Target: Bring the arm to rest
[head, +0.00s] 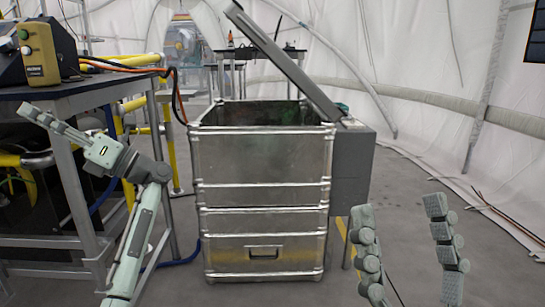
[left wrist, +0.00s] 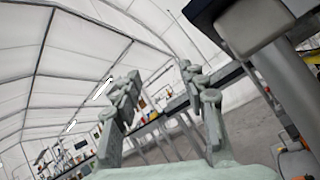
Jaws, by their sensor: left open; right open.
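My left arm (head: 140,225) comes up from the lower left in the head view. Its gripper (head: 38,112) points up and to the left, close to the edge of the dark table. In the left wrist view the left gripper's fingers (left wrist: 158,92) are spread apart with nothing between them. My right gripper (head: 405,225) shows at the lower right of the head view. Its two fingers stand upright and wide apart, with nothing between them. Most of the right arm is out of the picture.
A metal crate (head: 262,170) with its lid raised (head: 285,62) stands in the middle. A dark table (head: 75,95) at left carries a yellow control box (head: 38,62). A grey box (head: 352,170) adjoins the crate's right side. Floor at right is mostly clear.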

